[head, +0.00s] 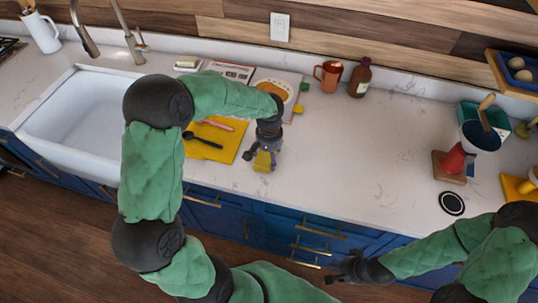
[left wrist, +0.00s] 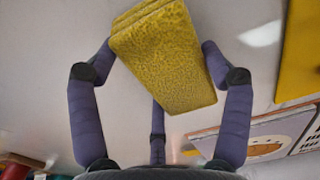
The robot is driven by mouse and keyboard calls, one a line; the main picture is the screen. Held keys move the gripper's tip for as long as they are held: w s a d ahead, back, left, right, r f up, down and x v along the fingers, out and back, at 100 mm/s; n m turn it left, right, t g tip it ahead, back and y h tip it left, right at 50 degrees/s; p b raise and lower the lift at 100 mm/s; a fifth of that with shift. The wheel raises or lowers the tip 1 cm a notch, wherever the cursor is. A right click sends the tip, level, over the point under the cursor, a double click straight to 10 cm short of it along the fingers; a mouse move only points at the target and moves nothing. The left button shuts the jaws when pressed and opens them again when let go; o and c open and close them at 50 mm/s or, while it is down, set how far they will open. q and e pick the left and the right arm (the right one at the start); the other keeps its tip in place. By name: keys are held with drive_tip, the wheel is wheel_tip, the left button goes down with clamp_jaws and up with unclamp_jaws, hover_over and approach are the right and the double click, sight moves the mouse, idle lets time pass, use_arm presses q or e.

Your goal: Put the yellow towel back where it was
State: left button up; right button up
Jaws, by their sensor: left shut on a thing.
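The yellow towel (head: 263,161) is a small folded block with a rough surface. My left gripper (head: 261,152) is shut on it near the counter's front edge, right of the yellow mat (head: 228,151). In the left wrist view the towel (left wrist: 165,60) sits between the fingers of my left gripper (left wrist: 158,65), tilted, with the pale counter behind it. I cannot tell whether it touches the counter. My right gripper (head: 346,268) is low in front of the blue cabinets, apart from the towel; its fingers are too small and dark to read.
A black spoon (head: 203,142) and a pink utensil lie on the mat. A white sink (head: 85,115) is at left. An orange mug (head: 328,76) and brown bottle (head: 360,78) stand at the back. A red-based funnel stand (head: 453,160) is at right. The middle counter is clear.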

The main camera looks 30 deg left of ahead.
sight(269, 155)
use_arm(q)
drive_tip(key=shift+f, duration=0.2)
drive_tip(key=o, duration=1.1)
drive_tip(key=shift+c, duration=0.2)
drive_tip(key=shift+r, duration=0.1)
drive_tip(key=shift+r, duration=0.3)
wheel_tip(269, 155, up, 12)
drive_tip(key=p, duration=0.2)
drive_tip(key=shift+f, duration=0.15)
drive_tip(key=shift+d, duration=0.1)
